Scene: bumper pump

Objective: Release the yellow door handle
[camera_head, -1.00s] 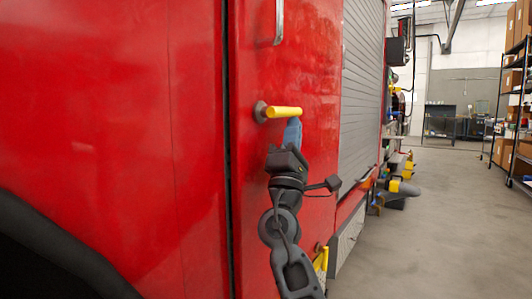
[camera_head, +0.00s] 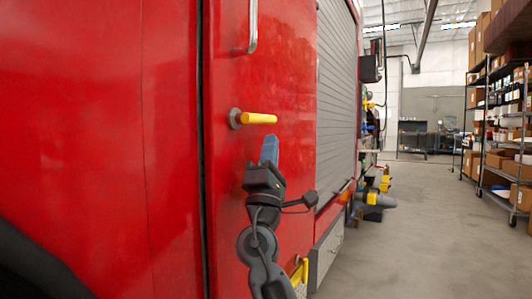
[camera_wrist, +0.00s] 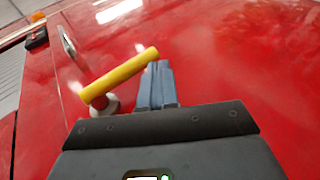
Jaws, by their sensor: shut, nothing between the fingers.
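The yellow door handle (camera_head: 259,118) sticks out from a round grey mount on the red truck door (camera_head: 285,60). In the wrist view the yellow handle (camera_wrist: 122,74) lies to the left of the fingers, with its free end close to their tips. My gripper (camera_head: 270,140) is just below the handle in the head view, with its blue fingers pointing up and pressed together. In the wrist view my gripper (camera_wrist: 156,68) is shut with nothing in it. A small gap shows between fingers and handle in the head view.
A silver grab bar (camera_head: 252,30) is above the handle. A second yellow handle (camera_head: 301,271) sits low by the step. A grey roller shutter (camera_head: 337,100) is to the right. Open concrete floor (camera_head: 410,230) lies right of the truck, with loaded shelves (camera_head: 500,130) beyond.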

